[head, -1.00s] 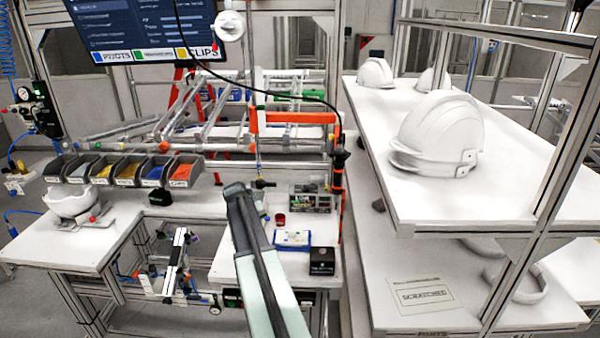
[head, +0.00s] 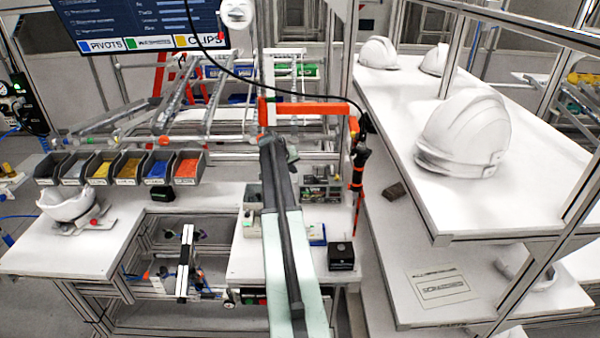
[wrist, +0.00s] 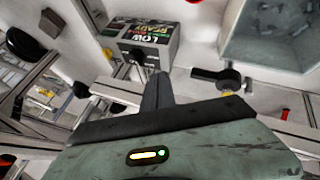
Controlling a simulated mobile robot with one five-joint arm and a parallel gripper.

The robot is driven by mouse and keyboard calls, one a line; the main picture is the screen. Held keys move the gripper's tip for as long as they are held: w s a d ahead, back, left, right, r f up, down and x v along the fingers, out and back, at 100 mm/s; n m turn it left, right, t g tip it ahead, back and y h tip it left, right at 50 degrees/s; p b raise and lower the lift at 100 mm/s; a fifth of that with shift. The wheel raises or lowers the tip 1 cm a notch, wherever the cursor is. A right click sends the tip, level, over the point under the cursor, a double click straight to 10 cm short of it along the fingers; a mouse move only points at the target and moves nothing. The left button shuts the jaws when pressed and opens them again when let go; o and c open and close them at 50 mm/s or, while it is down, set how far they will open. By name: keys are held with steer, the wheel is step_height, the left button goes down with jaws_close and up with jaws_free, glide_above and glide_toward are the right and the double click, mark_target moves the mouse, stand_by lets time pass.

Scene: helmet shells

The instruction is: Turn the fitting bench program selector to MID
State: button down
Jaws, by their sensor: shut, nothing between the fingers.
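A small grey box with a dark printed face stands on the bench and shows in the wrist view (wrist: 145,42). The words LOW and READY can be read on it. A dark knob (wrist: 137,54) sits on its near side; where it points is too small to tell. A similar box with a dark face (head: 320,190) stands on the bench right of my arm in the head view. My gripper (wrist: 157,78) is shut and empty, its fingertips just short of the box and apart from the knob. In the head view its fingertips are hidden behind the wrist.
A black lever with a yellow base (wrist: 231,80) lies right of my fingers. A black cube-shaped box (head: 341,257) stands at the bench's front right. Parts bins (head: 186,168) line the left back. A white shelf (head: 410,205) with helmet shells (head: 464,133) stands at right.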

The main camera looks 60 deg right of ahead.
mark_target(316, 179)
steer(key=b+x, duration=0.8)
steer(key=x, duration=0.1)
steer(key=shift+f, duration=0.35)
steer(key=d, duration=0.1)
steer(key=s+d, duration=0.2)
steer(key=d, duration=0.1)
steer(key=shift+s, duration=0.25)
steer(key=shift+a, duration=0.1)
